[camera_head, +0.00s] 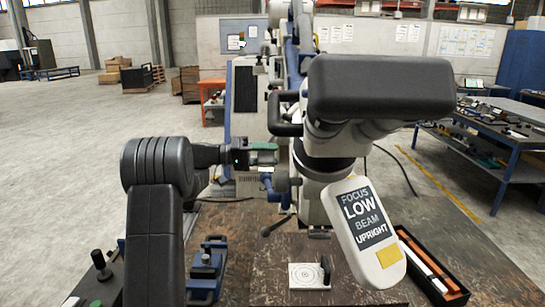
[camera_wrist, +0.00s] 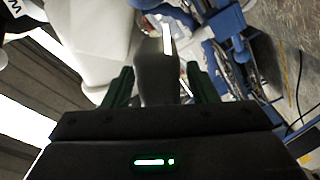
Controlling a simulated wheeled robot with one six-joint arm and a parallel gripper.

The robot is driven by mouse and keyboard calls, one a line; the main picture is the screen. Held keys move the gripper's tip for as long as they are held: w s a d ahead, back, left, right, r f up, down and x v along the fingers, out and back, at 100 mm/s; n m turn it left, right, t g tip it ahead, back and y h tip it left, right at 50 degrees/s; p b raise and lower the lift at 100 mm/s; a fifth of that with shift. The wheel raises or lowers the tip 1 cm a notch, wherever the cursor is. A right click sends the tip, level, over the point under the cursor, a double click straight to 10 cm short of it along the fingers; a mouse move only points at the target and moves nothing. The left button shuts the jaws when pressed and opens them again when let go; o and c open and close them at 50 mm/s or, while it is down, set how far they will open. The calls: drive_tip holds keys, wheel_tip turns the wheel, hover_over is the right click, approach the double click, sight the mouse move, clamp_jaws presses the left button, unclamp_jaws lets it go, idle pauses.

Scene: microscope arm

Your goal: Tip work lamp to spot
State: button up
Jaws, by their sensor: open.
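A microscope-like head hangs from a stand. It has a dark upper housing (camera_head: 380,88) and a cream panel (camera_head: 365,232) reading "FOCUS LOW BEAM UPRIGHT". I cannot tell for certain which part is the work lamp. A white plate with concentric rings (camera_head: 306,277) lies on the bench below. My gripper (camera_head: 262,154) is left of the head, beside a grey knob (camera_head: 284,181). In the wrist view, my gripper's green fingers (camera_wrist: 160,86) stand apart on either side of a grey handle (camera_wrist: 157,68). Contact is not clear. The pale head body (camera_wrist: 92,40) is close by.
The dark bench top (camera_head: 240,262) carries a blue fixture (camera_head: 206,268) at left and a black tray (camera_head: 432,266) at right. A black upright disc (camera_head: 326,268) stands by the ringed plate. A blue-framed workbench (camera_head: 490,150) is at far right. Open floor is at left.

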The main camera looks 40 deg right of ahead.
drive_tip(key=b+v, duration=0.2)
drive_tip(key=v, duration=1)
drive_tip(key=shift+a, duration=0.15)
drive_tip(key=shift+w, duration=0.1)
drive_tip(key=p+x, duration=0.2)
drive_tip(key=x, duration=1.1)
drive_tip(key=shift+d+r+p, duration=0.1)
drive_tip(key=shift+d+p, duration=0.1)
drive_tip(key=shift+p, duration=0.15)
drive_tip(key=shift+s+d, duration=0.2)
drive_tip(key=shift+s, duration=0.1)
drive_tip(key=shift+w, duration=0.15)
drive_tip(key=shift+f+m, duration=0.2)
drive_tip(key=shift+m, duration=0.1)
